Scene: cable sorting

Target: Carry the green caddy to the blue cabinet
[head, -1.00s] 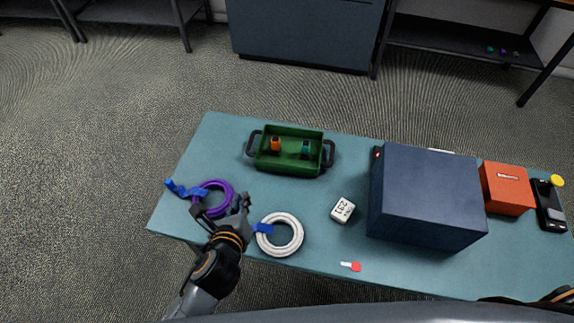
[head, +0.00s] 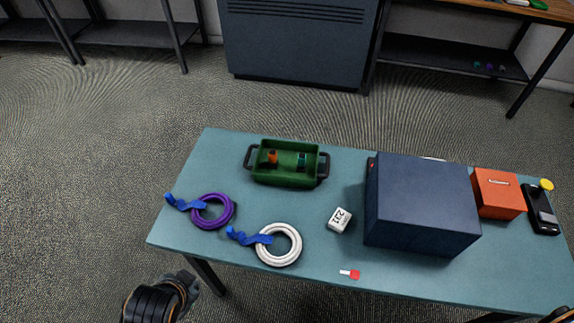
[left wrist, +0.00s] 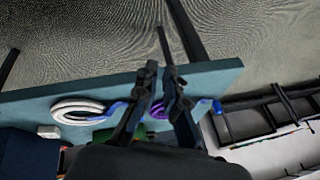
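The green caddy (head: 285,179) stands upright on the table, with dark handles at both ends. It holds an orange item (head: 271,158) and a teal item (head: 302,161). A large dark blue-grey cabinet (head: 295,50) with slots stands on the floor beyond the table. My left gripper (head: 190,283) is off the table's front-left edge, away from the caddy. In the left wrist view its fingers (left wrist: 160,72) are slightly apart with nothing between them. A bit of green shows behind them. My right gripper is out of view; only a bit of that arm shows at the lower right.
On the table (head: 185,240) lie a purple coil (head: 232,212) and a white coil (head: 294,240) with blue ties, a white label block (head: 339,220) and a red tag (head: 354,275). A dark blue box (head: 420,190) and orange box (head: 498,195) stand right. Floor is clear between table and cabinet.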

